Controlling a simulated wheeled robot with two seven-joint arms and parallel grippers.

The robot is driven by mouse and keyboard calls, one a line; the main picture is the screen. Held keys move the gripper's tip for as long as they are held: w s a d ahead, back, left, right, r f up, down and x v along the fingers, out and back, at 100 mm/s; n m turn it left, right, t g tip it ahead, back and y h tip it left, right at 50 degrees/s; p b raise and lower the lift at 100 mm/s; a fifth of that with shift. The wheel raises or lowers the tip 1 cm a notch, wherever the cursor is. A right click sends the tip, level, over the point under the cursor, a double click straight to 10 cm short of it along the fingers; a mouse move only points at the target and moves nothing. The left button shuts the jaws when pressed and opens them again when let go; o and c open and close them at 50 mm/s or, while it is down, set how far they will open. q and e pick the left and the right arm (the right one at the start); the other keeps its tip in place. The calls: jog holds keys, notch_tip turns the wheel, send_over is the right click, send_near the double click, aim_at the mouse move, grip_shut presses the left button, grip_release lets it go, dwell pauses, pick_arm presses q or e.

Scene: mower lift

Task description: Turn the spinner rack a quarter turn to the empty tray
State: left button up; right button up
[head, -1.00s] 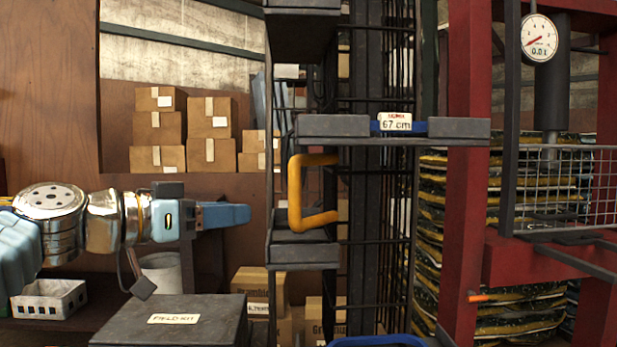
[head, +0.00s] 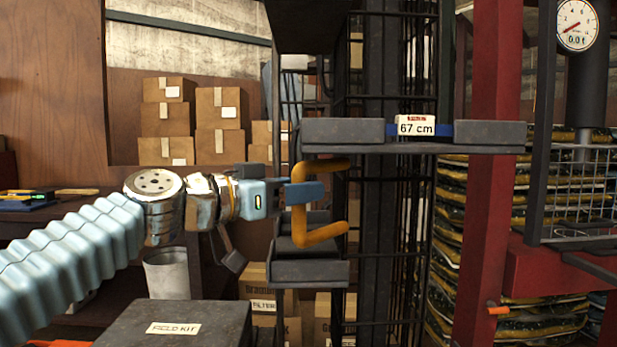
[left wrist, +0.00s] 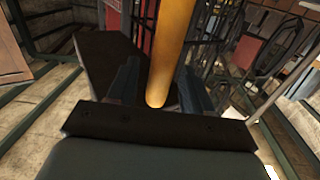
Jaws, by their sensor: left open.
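The spinner rack (head: 381,230) is a dark wire-sided column with trays, in the middle of the head view. An orange handle (head: 320,236) sticks out on its left side, above a dark tray (head: 308,272). My left gripper (head: 305,192) is open at the handle's upright bar. In the left wrist view the orange handle (left wrist: 171,50) runs between the two fingers of my left gripper (left wrist: 160,88). I cannot tell whether either finger touches it. A tray with a "67 cm" label (head: 416,126) is higher on the rack. My right gripper is not in view.
A dark case labelled "FIELD KIT" (head: 175,326) stands at the front left. A red frame (head: 487,200) with a dial gauge (head: 577,25) stands right of the rack. Cardboard boxes (head: 218,115) are stacked behind. A pale bin (head: 166,272) stands below my left arm.

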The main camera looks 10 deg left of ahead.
pick_arm(q)
jog(key=shift+x, duration=1.15)
grip_shut()
